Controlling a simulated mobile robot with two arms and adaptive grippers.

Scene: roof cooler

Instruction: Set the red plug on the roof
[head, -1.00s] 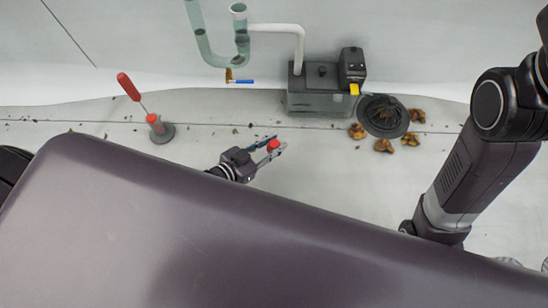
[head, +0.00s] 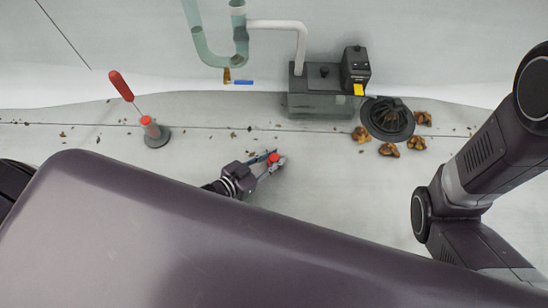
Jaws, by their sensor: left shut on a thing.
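The red plug (head: 273,158) is between the fingertips of my left gripper (head: 270,164), which is shut on it. The gripper is low over the pale roof (head: 330,190). I cannot tell whether the plug touches the roof. My right arm comes in from the right, and its gripper is not in view.
A grey box (head: 315,98), a dark round strainer (head: 387,119) and brown leaf clumps (head: 389,149) lie behind right. A glassy U-shaped pipe (head: 203,50) hangs at the back.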

